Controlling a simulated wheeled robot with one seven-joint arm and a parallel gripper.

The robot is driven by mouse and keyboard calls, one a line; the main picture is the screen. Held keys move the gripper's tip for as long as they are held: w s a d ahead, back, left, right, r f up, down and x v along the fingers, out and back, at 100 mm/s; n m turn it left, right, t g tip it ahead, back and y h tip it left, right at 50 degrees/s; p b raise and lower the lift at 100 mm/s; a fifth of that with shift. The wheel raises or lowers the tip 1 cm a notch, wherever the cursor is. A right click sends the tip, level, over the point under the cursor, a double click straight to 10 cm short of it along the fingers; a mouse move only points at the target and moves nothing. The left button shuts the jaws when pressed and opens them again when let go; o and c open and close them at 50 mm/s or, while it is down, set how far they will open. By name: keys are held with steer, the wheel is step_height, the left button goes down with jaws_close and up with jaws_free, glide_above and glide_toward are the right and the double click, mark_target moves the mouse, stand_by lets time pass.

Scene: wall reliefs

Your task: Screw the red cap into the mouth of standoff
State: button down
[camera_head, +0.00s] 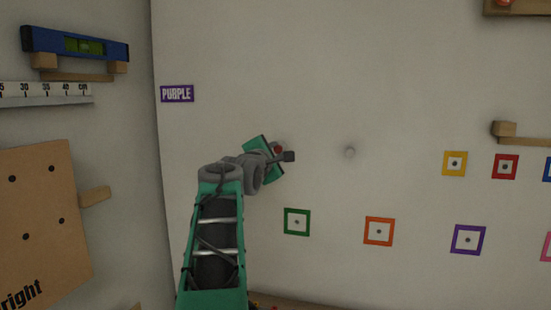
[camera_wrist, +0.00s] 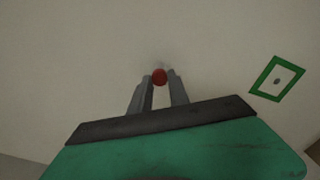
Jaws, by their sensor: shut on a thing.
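The red cap (camera_wrist: 159,77) is a small round red piece between the tips of my gripper (camera_wrist: 160,82) in the wrist view. My gripper is shut on it, close to the pale wall. In the head view my gripper (camera_head: 284,154) is left of the middle, and a bit of the red cap (camera_head: 278,149) shows at its jaws. A small round pale knob (camera_head: 349,152), which may be the standoff, sticks out of the wall right of my gripper, apart from it. I cannot make out its mouth. A faint grey shape shows behind the cap in the wrist view.
Coloured square frames are on the wall, among them a green one (camera_head: 297,222), an orange one (camera_head: 379,231) and a purple one (camera_head: 468,240). A wooden peg (camera_head: 515,133) juts out at right. A blue level (camera_head: 75,45) and a board (camera_head: 40,220) are at left.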

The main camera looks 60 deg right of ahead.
steer(key=shift+m, duration=0.6)
steer(key=m+b, duration=0.1)
steer(key=m, duration=0.2)
steer(key=shift+f+b, duration=0.15)
steer(key=shift+b, duration=0.15)
steer(key=shift+r+m, duration=0.3)
steer(key=shift+m, duration=0.8)
steer(key=m+b, duration=0.2)
steer(key=m, duration=0.1)
steer(key=shift+f, duration=0.2)
steer(key=shift+r+m, duration=0.25)
steer(key=shift+m, duration=0.85)
